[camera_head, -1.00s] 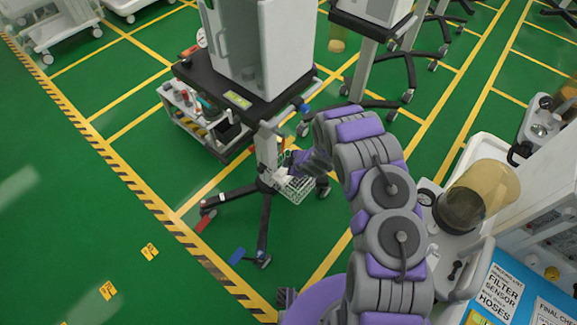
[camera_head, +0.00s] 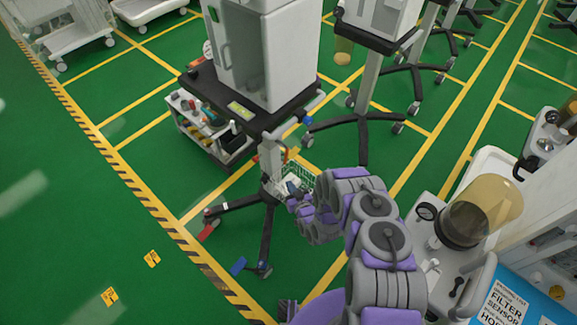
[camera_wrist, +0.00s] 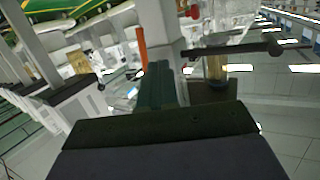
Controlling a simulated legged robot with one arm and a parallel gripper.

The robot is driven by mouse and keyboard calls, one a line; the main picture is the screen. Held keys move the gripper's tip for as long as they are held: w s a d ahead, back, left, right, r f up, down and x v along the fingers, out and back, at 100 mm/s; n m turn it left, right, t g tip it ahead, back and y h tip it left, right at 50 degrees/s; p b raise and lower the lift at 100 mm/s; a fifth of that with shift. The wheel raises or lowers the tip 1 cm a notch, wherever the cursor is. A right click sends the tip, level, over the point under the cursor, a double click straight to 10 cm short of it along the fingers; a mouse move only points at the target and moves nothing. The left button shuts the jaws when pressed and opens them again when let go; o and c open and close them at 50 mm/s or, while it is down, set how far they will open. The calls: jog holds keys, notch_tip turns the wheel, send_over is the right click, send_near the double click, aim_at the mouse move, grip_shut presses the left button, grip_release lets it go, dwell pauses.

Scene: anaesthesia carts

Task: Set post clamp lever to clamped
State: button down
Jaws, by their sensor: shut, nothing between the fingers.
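The pale post (camera_head: 271,155) stands under the dark platform of the cart, with a small orange part beside it. In the wrist view an orange lever (camera_wrist: 141,46) shows upright against the pale post (camera_wrist: 166,36), just left of and beyond my fingertips. I take it for the clamp lever; its exact setting is hard to read. My gripper (camera_wrist: 158,72) is shut and empty, its fingers pointing toward the post. A gap or contact with the lever cannot be told. In the head view my gripper (camera_head: 292,188) is small and dark, low beside the post near the wire basket.
The cart's dark platform (camera_head: 222,98) overhangs the post. A wire basket (camera_head: 301,175) hangs on the post's right. Wheeled legs (camera_head: 267,235) spread at floor level. Another wheeled stand (camera_head: 364,130) is behind. Green floor is clear at left.

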aim_at(286, 160)
jog(key=w+b, duration=0.1)
jog(key=w, duration=0.3)
jog(key=w+a+f+m+t+h+b, duration=0.1)
jog(key=w, duration=0.3)
jog(key=w+a+f+m+b, duration=0.1)
jog(key=w+b, duration=0.1)
jog(key=w, duration=0.1)
jog(key=shift+w+t, duration=0.4)
